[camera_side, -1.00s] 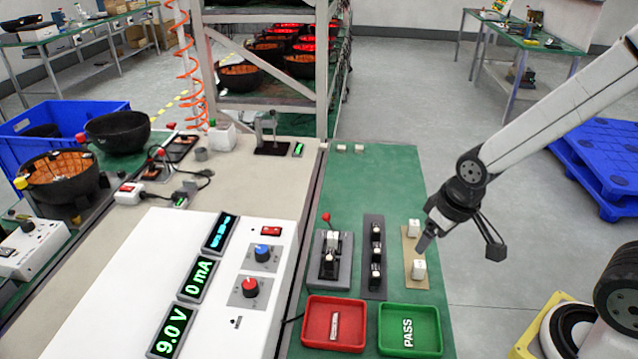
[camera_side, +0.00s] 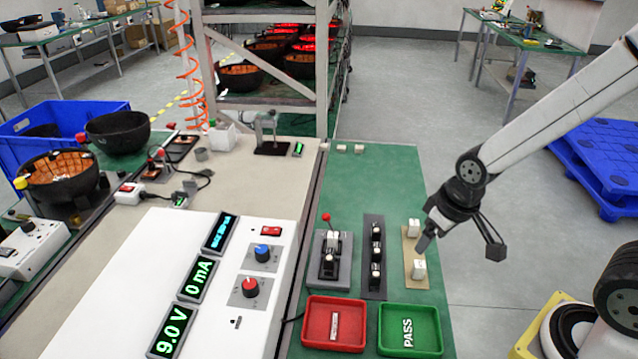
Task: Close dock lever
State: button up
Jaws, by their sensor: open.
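The dock (camera_side: 331,259) is a small grey block on the green mat. Its lever (camera_side: 327,218) has a red knob and stands up at the dock's back left corner. A white-and-black part sits in or on the dock; I cannot tell how firmly. My gripper (camera_side: 458,243) is open and empty, to the right of the dock, with its fingers spread. One finger is close to the white blocks on the tan strip; I cannot tell whether it touches them. Nothing of my gripper is near the lever.
A dark strip (camera_side: 374,286) with several small parts stands between the dock and the tan strip (camera_side: 408,261). A red tray (camera_side: 312,339) and a green PASS tray (camera_side: 431,347) lie in front. A white power unit (camera_side: 222,335) reads 9.0 V and 0 mA. The mat behind is mostly clear.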

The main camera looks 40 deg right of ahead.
jog(key=shift+w+r, duration=0.1)
jog(key=shift+w, duration=0.2)
jog(key=c, duration=1.1)
jog(key=w+a+n, duration=0.1)
jog(key=w, duration=1.5)
jog(key=shift+a+r+n, duration=0.3)
jog(key=shift+a+n, duration=0.05)
jog(key=shift+n, duration=0.05)
jog(key=w+a+f+n, duration=0.1)
jog(key=w+f, duration=0.1)
jog(key=w, duration=0.6)
jog(key=w+a+f+n+g, duration=0.1)
jog(key=w+a+f, duration=0.1)
jog(key=w, duration=0.5)
jog(key=shift+w+a+h, duration=0.2)
jog(key=shift+w+h, duration=0.2)
